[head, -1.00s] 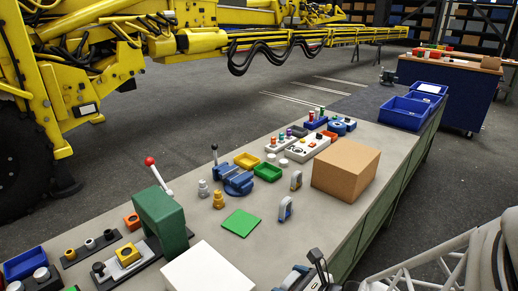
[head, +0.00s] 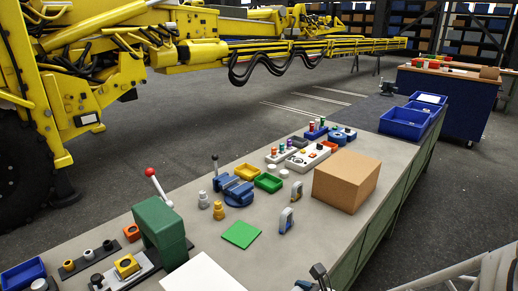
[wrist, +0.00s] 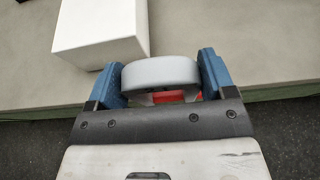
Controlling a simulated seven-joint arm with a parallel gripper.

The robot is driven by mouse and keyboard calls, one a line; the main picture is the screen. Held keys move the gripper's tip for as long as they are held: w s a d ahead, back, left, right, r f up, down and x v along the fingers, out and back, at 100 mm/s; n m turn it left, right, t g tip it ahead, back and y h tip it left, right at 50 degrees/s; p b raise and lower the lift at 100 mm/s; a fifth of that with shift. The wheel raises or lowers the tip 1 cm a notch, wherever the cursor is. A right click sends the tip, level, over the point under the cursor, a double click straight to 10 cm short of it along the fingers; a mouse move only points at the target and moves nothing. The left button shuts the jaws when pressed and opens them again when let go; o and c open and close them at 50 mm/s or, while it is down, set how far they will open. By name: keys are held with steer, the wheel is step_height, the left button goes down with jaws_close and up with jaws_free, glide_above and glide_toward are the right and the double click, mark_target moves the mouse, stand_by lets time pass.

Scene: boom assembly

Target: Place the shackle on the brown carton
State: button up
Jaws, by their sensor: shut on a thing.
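The brown carton (head: 346,180) stands closed on the right part of the bench, with a bare flat top. In the wrist view my gripper (wrist: 161,78) is shut on a grey curved shackle (wrist: 158,70), with red showing under its bow. One blue finger is on each side of it. The shackle is over the bench's near edge, just right of a white box. In the head view only a small part of my gripper (head: 318,280) shows at the bottom edge, apart from the carton and nearer the camera. The held shackle cannot be made out there.
The white box (head: 203,274) is at the front; blue bins (head: 405,122) are beyond the carton.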

steer(key=w+d+r, duration=0.5)
steer(key=w+d, duration=0.4)
steer(key=w, duration=0.5)
steer(key=w+d+r, duration=0.5)
steer(key=w+d, duration=0.5)
steer(key=w, duration=0.4)
steer(key=w+d+r, duration=0.5)
steer(key=w+d, duration=0.5)
steer(key=w, duration=0.4)
steer(key=shift+w+d+r, duration=0.15)
steer(key=shift+w+r, duration=0.05)
steer(key=shift+w, duration=0.05)
glide_above(349, 165)
steer(key=shift+w+f, duration=0.1)
steer(key=shift+f, duration=0.65)
steer(key=shift+f, duration=0.1)
steer(key=shift+f, duration=1.7)
steer(key=shift+f, duration=0.15)
